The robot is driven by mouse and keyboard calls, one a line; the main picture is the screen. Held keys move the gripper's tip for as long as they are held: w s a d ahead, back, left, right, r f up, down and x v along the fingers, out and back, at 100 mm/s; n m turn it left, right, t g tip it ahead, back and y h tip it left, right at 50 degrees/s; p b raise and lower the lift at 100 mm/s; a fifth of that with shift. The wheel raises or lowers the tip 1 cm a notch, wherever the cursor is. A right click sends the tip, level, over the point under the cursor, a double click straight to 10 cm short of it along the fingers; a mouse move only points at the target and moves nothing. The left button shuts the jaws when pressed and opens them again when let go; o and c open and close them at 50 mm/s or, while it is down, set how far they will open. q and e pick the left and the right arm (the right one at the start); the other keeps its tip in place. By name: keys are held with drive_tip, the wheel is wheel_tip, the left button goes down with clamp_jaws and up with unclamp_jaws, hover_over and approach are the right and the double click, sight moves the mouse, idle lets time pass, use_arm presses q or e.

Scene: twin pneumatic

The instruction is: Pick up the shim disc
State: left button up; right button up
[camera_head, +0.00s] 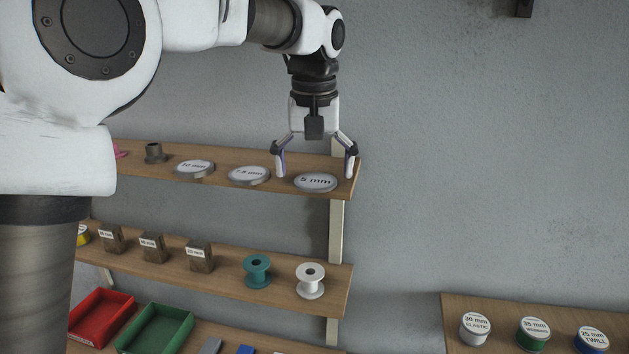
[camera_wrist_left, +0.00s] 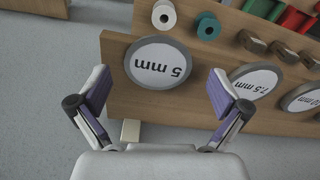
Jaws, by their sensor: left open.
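Three flat grey discs with white labels lie on the top wooden shelf. The 5 mm disc (camera_head: 316,182) is at the shelf's right end. The 7.5 mm disc (camera_head: 248,175) is to its left, then the 10 mm disc (camera_head: 195,168). My left gripper (camera_head: 315,175) is open and empty, pointing down, with its fingers at either side of the 5 mm disc. In the left wrist view the 5 mm disc (camera_wrist_left: 158,63) lies ahead of and between the open fingertips of my left gripper (camera_wrist_left: 156,90); no contact is visible. My right gripper is not in view.
The top shelf (camera_head: 334,164) also holds a dark fitting (camera_head: 154,153). The shelf below bears labelled blocks (camera_head: 200,256), a teal spool (camera_head: 257,271) and a white spool (camera_head: 310,281). Red (camera_head: 92,318) and green (camera_head: 155,329) bins are lower left. Labelled spools (camera_head: 533,334) stand lower right.

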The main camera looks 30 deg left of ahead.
use_arm(q)
drive_tip(key=shift+s, duration=0.3)
drive_tip(key=shift+w+d+f, duration=0.2)
drive_tip(key=shift+w+f, duration=0.1)
drive_tip(key=shift+w, duration=0.15)
drive_tip(key=shift+a, duration=0.1)
drive_tip(key=shift+s+r, duration=0.1)
drive_tip(key=shift+s, duration=0.1)
drive_tip(key=c, duration=0.5)
drive_tip(key=shift+s, duration=0.15)
drive_tip(key=c, duration=0.9)
drive_tip(key=shift+s, duration=0.1)
drive_tip(key=shift+c, duration=0.9)
